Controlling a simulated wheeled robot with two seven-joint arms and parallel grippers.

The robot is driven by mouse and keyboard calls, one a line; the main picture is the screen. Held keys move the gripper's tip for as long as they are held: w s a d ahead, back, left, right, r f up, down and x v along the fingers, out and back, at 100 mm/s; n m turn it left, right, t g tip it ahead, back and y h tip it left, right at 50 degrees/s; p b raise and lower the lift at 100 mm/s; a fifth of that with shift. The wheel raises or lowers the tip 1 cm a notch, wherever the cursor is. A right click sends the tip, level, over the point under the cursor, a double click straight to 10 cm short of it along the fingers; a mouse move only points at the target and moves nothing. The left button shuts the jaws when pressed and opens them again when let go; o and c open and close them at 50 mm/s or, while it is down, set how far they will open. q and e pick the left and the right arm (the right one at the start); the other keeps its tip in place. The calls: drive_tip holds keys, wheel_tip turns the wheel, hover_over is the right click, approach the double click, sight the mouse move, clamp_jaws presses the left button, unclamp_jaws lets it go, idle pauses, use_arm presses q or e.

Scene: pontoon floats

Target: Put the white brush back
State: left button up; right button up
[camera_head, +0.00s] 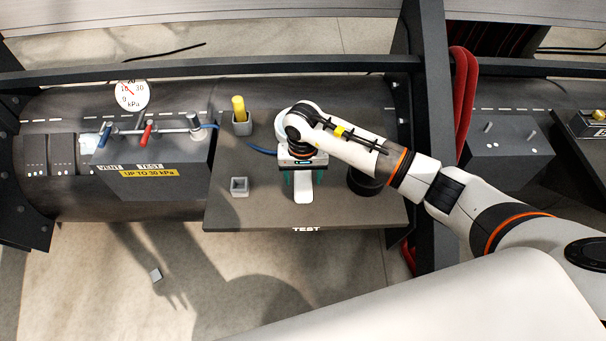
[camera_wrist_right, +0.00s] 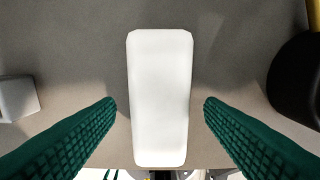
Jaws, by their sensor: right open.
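The white brush (camera_head: 303,192) shows as a plain, long white block over the dark TEST board (camera_head: 265,216), below my right gripper (camera_head: 303,178). In the right wrist view the white brush (camera_wrist_right: 160,75) lies between the two green fingers of my right gripper (camera_wrist_right: 160,103). The fingers are open, with a gap on each side of it. Its bristles do not show. A small grey square holder (camera_head: 240,187) stands empty on the board, left of the brush. My left gripper is not in view.
A second grey holder (camera_head: 242,128) with a yellow piece (camera_head: 239,107) stands at the back left of the board. A round black container (camera_head: 365,183) is right of the brush. A grey valve box (camera_head: 155,155) is farther left. A dark upright frame (camera_head: 430,110) stands right of the board.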

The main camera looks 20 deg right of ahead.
sight(303, 179)
wheel_tip(303, 179, up, 12)
drive_tip(key=b, duration=0.1)
drive_tip(key=shift+f, duration=0.1)
idle(0.4)
